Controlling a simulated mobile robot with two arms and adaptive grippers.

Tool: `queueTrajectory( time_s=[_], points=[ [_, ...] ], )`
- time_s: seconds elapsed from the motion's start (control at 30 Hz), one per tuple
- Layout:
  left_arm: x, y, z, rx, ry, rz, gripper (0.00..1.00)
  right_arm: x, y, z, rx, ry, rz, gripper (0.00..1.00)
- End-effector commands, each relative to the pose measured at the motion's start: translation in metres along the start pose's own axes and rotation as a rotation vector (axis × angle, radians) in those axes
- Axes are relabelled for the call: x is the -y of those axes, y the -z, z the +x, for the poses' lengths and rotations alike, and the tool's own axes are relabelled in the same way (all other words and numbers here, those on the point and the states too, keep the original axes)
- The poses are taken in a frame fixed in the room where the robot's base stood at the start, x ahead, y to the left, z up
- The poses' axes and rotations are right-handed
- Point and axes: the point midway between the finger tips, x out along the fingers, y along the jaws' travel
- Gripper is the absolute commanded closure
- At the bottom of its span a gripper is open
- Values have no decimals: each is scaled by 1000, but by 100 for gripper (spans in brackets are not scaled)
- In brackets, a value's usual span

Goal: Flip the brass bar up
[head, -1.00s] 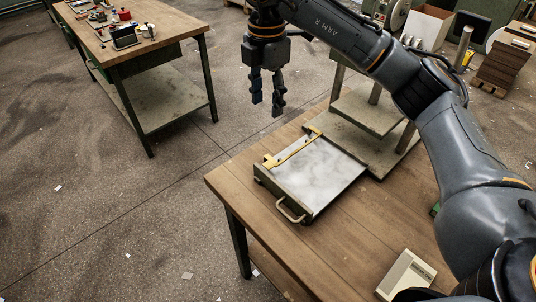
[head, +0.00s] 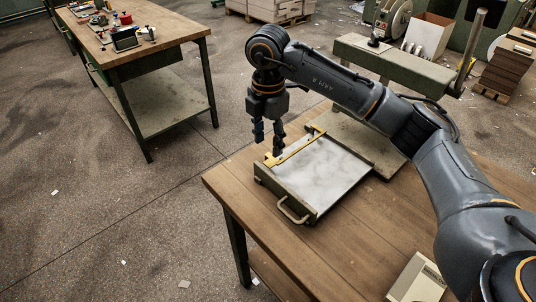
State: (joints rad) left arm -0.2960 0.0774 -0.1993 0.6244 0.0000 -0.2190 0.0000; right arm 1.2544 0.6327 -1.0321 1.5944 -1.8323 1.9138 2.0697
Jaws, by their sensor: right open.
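The brass bar (head: 298,147) is a thin yellow strip along the far left edge of a shallow tray (head: 300,207). It appears to lie down flat, with a wider yellow tab at each end. The tray has a pale grey bed and a bent metal handle (head: 293,210) at its front. My right gripper (head: 268,146) points down with its fingers apart and empty. Its fingertips are close to the bar's near-left end; whether they touch it I cannot tell. My left gripper is out of view.
The tray sits on a wooden table (head: 370,240) beside a grey-green machine base (head: 385,158). A beige box (head: 415,280) lies at the table's front right. Another workbench (head: 165,25) stands at the back left, with open floor between.

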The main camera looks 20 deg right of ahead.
Motion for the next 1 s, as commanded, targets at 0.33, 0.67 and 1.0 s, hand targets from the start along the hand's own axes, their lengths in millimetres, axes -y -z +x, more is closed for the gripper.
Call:
queueTrajectory(
  time_s=[0.33, 0.67, 1.0],
  points=[
    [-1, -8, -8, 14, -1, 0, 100, 0, 0, 51, -1, 0, 0, 52],
    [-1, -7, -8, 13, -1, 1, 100, 0, 0, 58, 0, -1, 0, 52],
    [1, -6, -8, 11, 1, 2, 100, 0, 0, 57, 0, -1, 0, 100]
  ],
)
